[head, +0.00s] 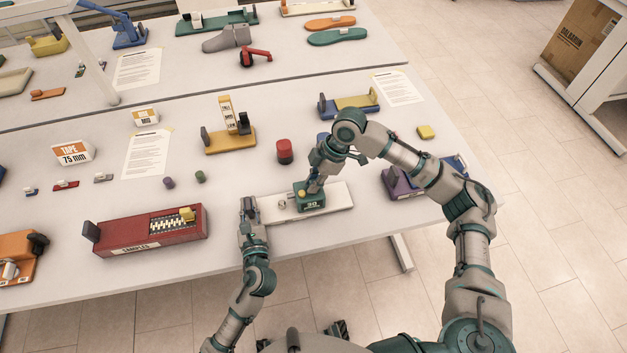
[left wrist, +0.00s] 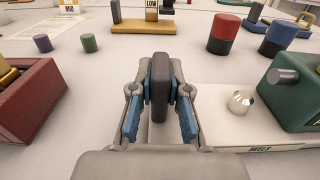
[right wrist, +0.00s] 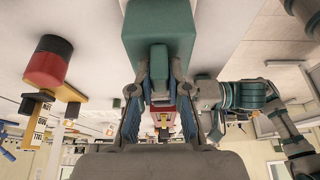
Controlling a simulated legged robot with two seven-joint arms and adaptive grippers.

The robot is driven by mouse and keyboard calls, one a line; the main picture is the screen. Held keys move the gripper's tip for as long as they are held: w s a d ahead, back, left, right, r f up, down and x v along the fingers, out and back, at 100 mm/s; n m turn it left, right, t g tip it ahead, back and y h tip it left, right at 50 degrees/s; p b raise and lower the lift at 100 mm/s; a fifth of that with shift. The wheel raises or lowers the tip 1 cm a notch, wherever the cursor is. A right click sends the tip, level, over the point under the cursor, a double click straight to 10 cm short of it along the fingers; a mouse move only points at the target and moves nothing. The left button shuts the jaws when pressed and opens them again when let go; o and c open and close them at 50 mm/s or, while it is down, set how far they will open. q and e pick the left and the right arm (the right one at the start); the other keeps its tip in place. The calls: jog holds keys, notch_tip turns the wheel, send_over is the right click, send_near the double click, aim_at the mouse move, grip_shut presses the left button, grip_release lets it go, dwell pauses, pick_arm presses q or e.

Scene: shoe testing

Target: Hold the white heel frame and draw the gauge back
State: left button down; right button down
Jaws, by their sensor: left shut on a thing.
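The white heel frame (head: 338,196) is a long white board on the near table, its HEELS label (left wrist: 262,149) visible in the left wrist view. The gauge (head: 311,203) is a dark green block marked 30, sitting on the board right of a small metal knob (left wrist: 240,101). My left gripper (head: 249,206) is shut on the dark upright plate (left wrist: 160,78) at the frame's left end. My right gripper (head: 314,184) points down at the gauge from above. In the right wrist view its fingers stand either side of the gauge's green tab (right wrist: 158,66); whether they press it is unclear.
A red SAMPLES box (head: 150,236) lies left of my left gripper. A red and black cylinder (head: 284,152) and a yellow stand (head: 230,142) are behind the frame. A purple fixture (head: 398,184) stands to the right.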

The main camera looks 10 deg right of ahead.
jog(key=d, duration=0.6)
jog(key=shift+d, duration=0.25)
jog(key=shift+a, duration=0.1)
jog(key=c, duration=1.1)
grip_release()
jog(key=v, duration=1.1)
jog(key=shift+r, duration=0.4)
jog(key=shift+w, duration=0.1)
